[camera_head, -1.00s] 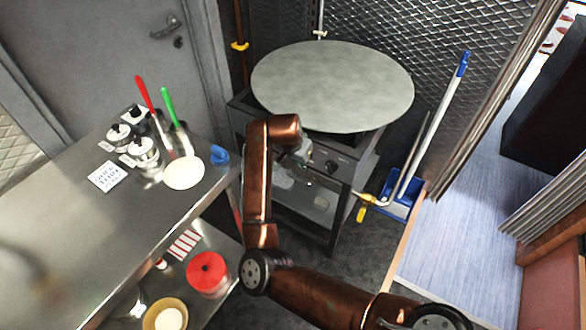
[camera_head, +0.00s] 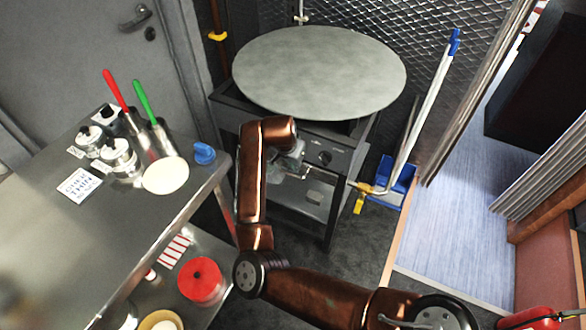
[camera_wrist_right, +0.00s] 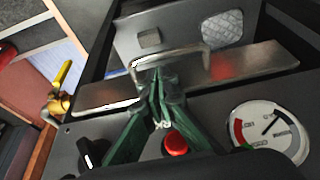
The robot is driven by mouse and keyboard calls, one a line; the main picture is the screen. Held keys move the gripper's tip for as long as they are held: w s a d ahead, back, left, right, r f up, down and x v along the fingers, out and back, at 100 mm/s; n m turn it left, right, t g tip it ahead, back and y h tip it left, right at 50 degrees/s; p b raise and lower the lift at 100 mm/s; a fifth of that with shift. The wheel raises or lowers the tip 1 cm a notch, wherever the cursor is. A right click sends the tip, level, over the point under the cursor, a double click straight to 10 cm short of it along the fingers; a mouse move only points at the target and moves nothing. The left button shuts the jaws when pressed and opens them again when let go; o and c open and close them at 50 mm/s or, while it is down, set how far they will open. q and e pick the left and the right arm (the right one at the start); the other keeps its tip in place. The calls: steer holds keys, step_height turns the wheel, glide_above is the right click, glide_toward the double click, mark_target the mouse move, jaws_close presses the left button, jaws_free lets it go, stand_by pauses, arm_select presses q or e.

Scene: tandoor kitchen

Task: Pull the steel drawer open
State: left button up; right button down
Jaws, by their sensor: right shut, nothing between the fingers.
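The steel drawer (camera_wrist_right: 255,66) shows in the wrist view as a bright metal strip with a thin arched handle (camera_wrist_right: 200,47), below a dark control panel. My right gripper (camera_head: 292,163) is in front of the stand, partly hidden by my own wrist. In the wrist view its green fingers (camera_wrist_right: 162,92) are closed together, with nothing between them. The tips overlap the handle in the picture; I cannot tell whether they touch it. My left gripper is out of view.
The panel carries a black knob (camera_wrist_right: 91,153), a red button (camera_wrist_right: 175,144) and a dial gauge (camera_wrist_right: 268,133). A yellow valve (camera_head: 361,198) is right of the stand, near a blue dustpan (camera_head: 391,186). A steel counter (camera_head: 150,220) is at left. Dark floor lies before the stand.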

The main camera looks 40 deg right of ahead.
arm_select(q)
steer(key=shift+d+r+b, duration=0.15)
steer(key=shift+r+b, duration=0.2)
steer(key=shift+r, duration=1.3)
